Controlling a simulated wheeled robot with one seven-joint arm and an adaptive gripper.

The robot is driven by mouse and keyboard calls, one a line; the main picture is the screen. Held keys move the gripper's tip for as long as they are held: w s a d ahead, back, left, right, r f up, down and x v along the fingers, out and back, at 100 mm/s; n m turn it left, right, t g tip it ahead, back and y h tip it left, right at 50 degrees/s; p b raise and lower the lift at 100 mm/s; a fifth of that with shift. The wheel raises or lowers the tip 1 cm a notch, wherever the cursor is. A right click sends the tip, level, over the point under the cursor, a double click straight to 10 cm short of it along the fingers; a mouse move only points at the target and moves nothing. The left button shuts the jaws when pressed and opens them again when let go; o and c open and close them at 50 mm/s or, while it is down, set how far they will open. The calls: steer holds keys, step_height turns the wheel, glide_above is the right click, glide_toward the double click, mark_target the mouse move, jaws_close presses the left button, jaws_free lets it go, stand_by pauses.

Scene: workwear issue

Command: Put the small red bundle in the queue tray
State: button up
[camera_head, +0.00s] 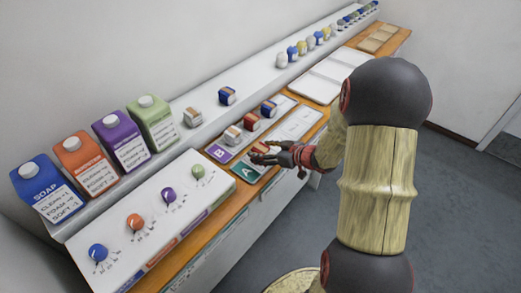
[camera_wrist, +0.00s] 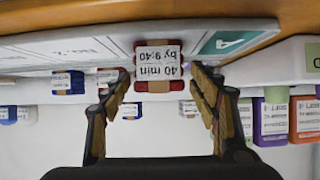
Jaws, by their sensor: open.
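A red bundle (camera_wrist: 154,83) with a tan band and a white label reading "40 min by 9:40" sits on the green-ended strip marked A (camera_wrist: 225,42). My gripper (camera_wrist: 160,88) is open, its fingers on either side of the bundle in the wrist view; contact is not clear. In the head view my gripper (camera_head: 262,157) is over strip A and largely hides this bundle. Another red bundle (camera_head: 251,122) sits on the purple-ended strip B (camera_head: 219,153), between a white one (camera_head: 233,135) and a blue one (camera_head: 268,108). I cannot tell which surface is the queue tray.
A blue bundle (camera_head: 227,96) and a white bundle (camera_head: 193,117) stand on the raised back shelf. Several coloured cartons (camera_head: 117,140) and a white box with coloured knobs (camera_head: 118,245) are at left. Pale trays (camera_head: 318,84) lie farther along the counter.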

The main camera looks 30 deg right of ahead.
steer(key=p+v, duration=0.4)
steer(key=v, duration=0.7)
step_height(320, 180, up, 15)
steer(key=w+d+m+g+h, duration=0.1)
steer(key=w+m+g+h, duration=0.1)
steer(key=h, duration=0.6)
steer(key=s+a+r+m+g+y, duration=0.1)
steer(key=s+a+r+g+y, duration=0.1)
steer(key=s+a, duration=0.8)
steer(key=s+a+r+g+y, duration=0.2)
steer(key=s+a, duration=0.7)
steer(key=a, duration=0.2)
steer(key=shift+s+m, duration=0.4)
